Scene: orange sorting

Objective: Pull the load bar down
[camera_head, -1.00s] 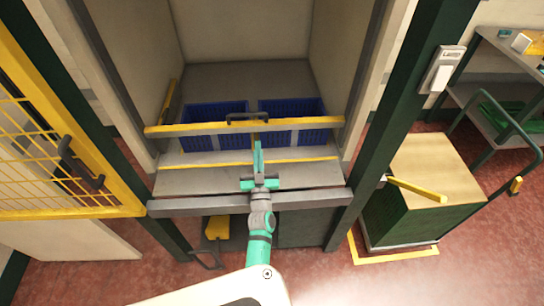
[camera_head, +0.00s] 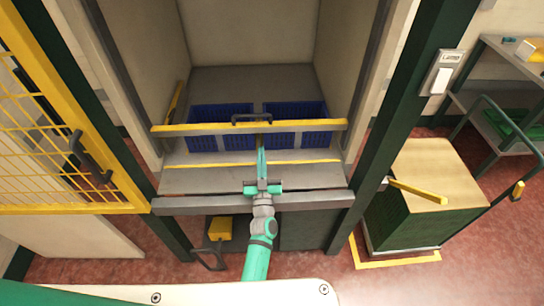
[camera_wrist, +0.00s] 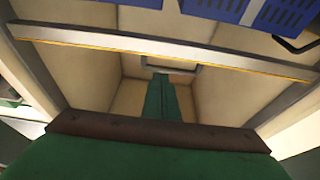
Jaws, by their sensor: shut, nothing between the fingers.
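The load bar (camera_head: 200,129) is a yellow and grey bar running across the lift opening, roughly level, with a dark handle (camera_head: 251,119) at its middle. In the wrist view the bar (camera_wrist: 100,42) crosses the upper part of the picture, and the handle (camera_wrist: 172,67) shows just beyond my fingertips. My gripper (camera_head: 261,149) is shut and empty. It points at the bar from the front, its tips just below the handle in the head view. I cannot tell whether the tips touch the bar or handle.
Two blue crates (camera_head: 222,112) (camera_head: 293,110) stand behind the bar. A grey front beam (camera_head: 310,199) lies beneath my gripper. A yellow mesh gate (camera_head: 50,140) is at left. A green post (camera_head: 400,130), a wood-topped box (camera_head: 425,170) and a shelf cart (camera_head: 500,100) are at right.

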